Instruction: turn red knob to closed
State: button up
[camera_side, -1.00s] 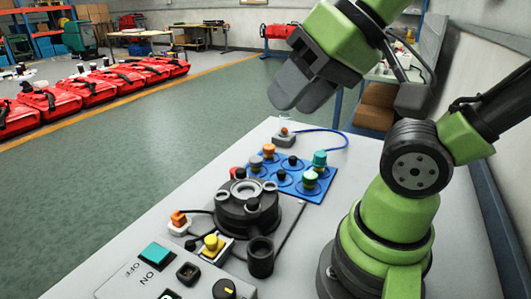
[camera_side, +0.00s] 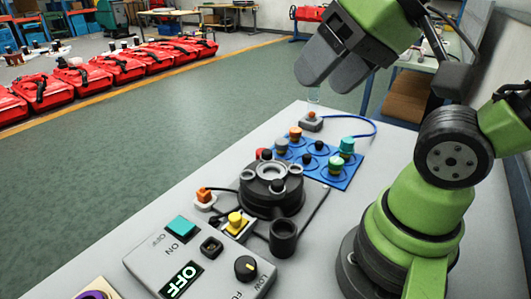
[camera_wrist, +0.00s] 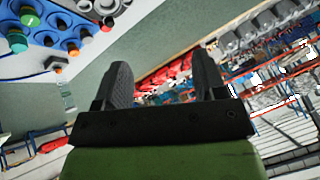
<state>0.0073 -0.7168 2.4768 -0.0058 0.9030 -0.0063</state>
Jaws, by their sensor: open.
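The red knob (camera_side: 262,153) shows as a small red patch at the back left of the black round device (camera_side: 268,200), which partly hides it. Its turn position cannot be told. A red round piece (camera_wrist: 107,25) shows near the blue board in the wrist view; I cannot tell whether it is the same knob. My gripper (camera_side: 330,72) is high above the table's far end, well apart from the knob. Its two fingers stand apart with nothing between them; the wrist view (camera_wrist: 166,75) shows them open and aimed out across the room.
A blue board (camera_side: 343,178) with several coloured knobs lies behind the device. A yellow button (camera_side: 235,222), an orange button (camera_side: 203,195) and a grey panel (camera_side: 215,265) reading OFF are in front. A blue cable (camera_side: 372,124) curves at the back. The table's left edge is clear.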

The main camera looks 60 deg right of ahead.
jog(key=w+d+f+g+h, duration=0.1)
jog(key=w+d+f+g, duration=0.1)
jog(key=w+d, duration=0.35)
jog(key=w+d+f+g+h, duration=0.1)
jog(key=w+d+f+g, duration=0.1)
jog(key=w, duration=0.7)
jog(key=w+d+f+g, duration=0.1)
jog(key=w+d+f, duration=0.1)
jog(key=f, duration=0.3)
jog(key=w+d+f+g, duration=0.1)
jog(key=w+d+f, duration=0.1)
jog(key=d+f, duration=0.1)
jog(key=w+d+f+g, duration=0.1)
jog(key=w+d+f, duration=0.1)
jog(key=f, duration=0.4)
jog(key=shift+d+f, duration=0.3)
jog(key=shift+d, duration=0.15)
notch_tip(320, 180, down, 9)
jog(key=shift+c, duration=0.2)
jog(key=c, duration=0.9)
